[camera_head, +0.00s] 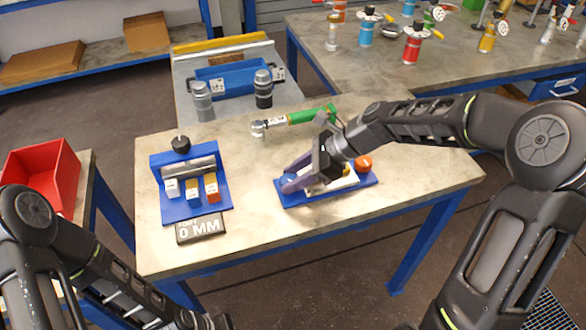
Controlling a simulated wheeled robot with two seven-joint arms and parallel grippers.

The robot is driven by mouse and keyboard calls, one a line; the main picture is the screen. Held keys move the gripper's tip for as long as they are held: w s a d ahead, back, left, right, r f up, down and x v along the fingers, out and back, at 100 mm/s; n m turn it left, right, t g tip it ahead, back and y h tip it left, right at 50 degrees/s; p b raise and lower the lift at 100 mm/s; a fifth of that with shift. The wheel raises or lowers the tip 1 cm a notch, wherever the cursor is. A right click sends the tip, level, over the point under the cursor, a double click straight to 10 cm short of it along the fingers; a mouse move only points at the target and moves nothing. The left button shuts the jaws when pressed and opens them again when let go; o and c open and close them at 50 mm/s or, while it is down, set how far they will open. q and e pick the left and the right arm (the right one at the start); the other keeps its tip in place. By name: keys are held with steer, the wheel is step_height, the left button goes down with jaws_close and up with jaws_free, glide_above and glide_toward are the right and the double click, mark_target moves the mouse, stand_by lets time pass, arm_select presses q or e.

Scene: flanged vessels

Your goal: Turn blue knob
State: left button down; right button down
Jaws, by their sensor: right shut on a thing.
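A blue board (330,198) lies on the grey table, right of centre. A blue knob (290,178) is at the board's left end, mostly hidden by my right gripper. My right gripper (291,180) reaches down from the right over the board and is shut on the blue knob. An orange knob (363,162) is at the board's right end. A pale part in the middle of the board is partly covered by the gripper.
A blue fixture (222,193) with small labelled blocks and a "0 MM" plate (200,229) stand on the left of the table (270,240). A red bin (45,175) stands far left. The table's front middle is clear.

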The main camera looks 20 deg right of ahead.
steer(key=shift+w+r+n+g+p, duration=0.1)
steer(key=shift+r+n+g+p, duration=0.1)
steer(key=shift+n+g+p, duration=0.7)
steer(key=n+g+p, duration=0.1)
steer(key=n+g, duration=0.1)
steer(key=n, duration=0.1)
steer(key=shift+w+f, duration=0.1)
steer(key=shift+w, duration=0.05)
arm_select(q)
steer(key=r, duration=0.1)
steer(key=r+p, duration=0.1)
steer(key=r, duration=0.3)
steer(key=shift+s+a+p, duration=0.1)
steer(key=shift+s+p, duration=0.15)
steer(key=shift+p, duration=0.1)
arm_select(e)
steer(key=n+g, duration=0.1)
steer(key=n, duration=0.1)
steer(key=n+g, duration=0.2)
steer(key=shift+w+f+h, duration=0.1)
steer(key=shift+w+h, duration=0.05)
steer(key=shift+h, duration=0.15)
steer(key=c, duration=1.1)
jaws_free()
steer(key=shift+c, duration=0.2)
arm_select(q)
steer(key=shift+r, duration=0.1)
